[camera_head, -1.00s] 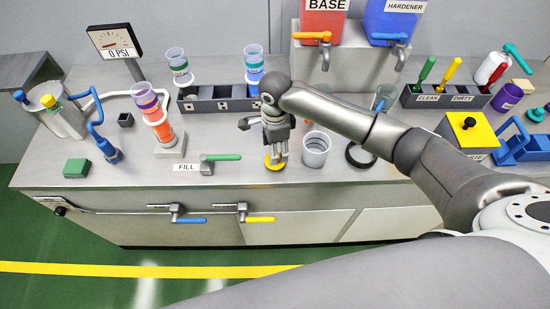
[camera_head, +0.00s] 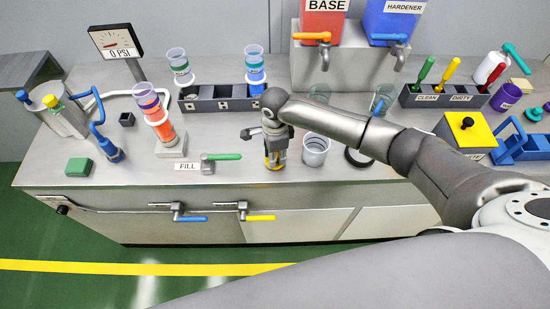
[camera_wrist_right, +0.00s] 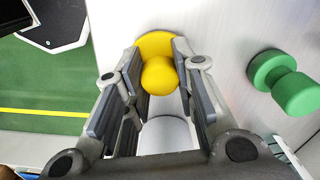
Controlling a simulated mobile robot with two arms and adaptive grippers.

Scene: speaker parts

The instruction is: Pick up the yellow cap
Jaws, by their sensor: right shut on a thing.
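The yellow cap (camera_wrist_right: 159,75) is a round disc with a knob on top, seen between the fingers in the right wrist view. In the head view only a bit of the yellow cap (camera_head: 274,165) shows under the gripper, near the front edge of the worktop. My right gripper (camera_head: 275,157) points down over it, and its fingers (camera_wrist_right: 160,85) are shut on the knob. I cannot tell whether the cap touches the worktop. My left gripper is not in view.
A clear cup (camera_head: 316,151) stands just right of the gripper, with a dark ring (camera_head: 358,157) beyond it. The green FILL lever (camera_head: 222,156) is to the left. A dark rack (camera_head: 222,104) stands behind.

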